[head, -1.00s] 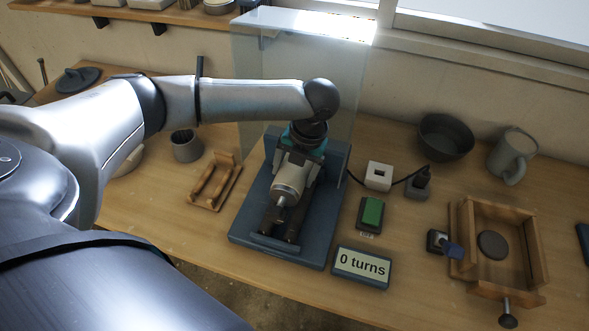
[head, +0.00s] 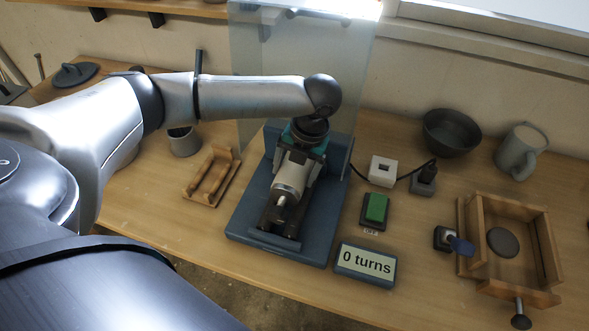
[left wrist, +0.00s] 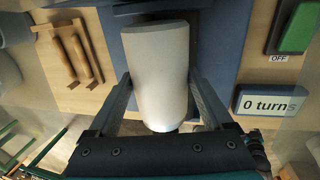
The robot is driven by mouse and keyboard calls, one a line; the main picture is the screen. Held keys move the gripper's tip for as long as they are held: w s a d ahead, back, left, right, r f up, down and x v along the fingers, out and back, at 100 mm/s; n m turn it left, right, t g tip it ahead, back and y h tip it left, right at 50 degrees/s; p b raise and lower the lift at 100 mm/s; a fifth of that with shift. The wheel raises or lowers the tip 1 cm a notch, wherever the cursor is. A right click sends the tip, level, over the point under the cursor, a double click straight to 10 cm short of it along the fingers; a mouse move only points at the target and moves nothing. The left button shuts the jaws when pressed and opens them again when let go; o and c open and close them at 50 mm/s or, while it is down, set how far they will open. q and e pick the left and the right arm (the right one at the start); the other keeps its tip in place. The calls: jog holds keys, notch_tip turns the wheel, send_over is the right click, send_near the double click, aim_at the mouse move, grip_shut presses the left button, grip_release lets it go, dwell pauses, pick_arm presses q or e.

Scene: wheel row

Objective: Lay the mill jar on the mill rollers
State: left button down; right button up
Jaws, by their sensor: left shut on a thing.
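The mill jar (head: 291,177) is a pale cylinder with a metal stub on its near end. It lies lengthwise over the mill rollers (head: 267,218), dark bars in a blue base (head: 243,225); whether it touches them I cannot tell. My left gripper (head: 297,172) is above the jar and shut on it. In the left wrist view the jar (left wrist: 158,70) sits between the two fingers (left wrist: 160,92), with the blue base behind it. The rollers are mostly hidden under the jar and gripper. My right gripper is not in view.
A clear guard panel (head: 246,75) stands up behind the mill. A wooden cradle (head: 212,177) is to the left. A green switch (head: 375,208) marked OFF and a "0 turns" display (head: 365,263) are to the right.

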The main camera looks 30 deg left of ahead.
pick_arm(q)
jog(key=shift+w+f, duration=0.1)
jog(key=shift+f, duration=0.8)
dwell(1.7)
jog(key=shift+c, duration=0.5)
grip_release()
jog(key=shift+o, duration=0.5)
jog(key=shift+f, duration=0.15)
jog(key=shift+r, duration=0.2)
notch_tip(320, 180, up, 6)
jog(key=p, duration=0.8)
jog(key=shift+f, duration=0.1)
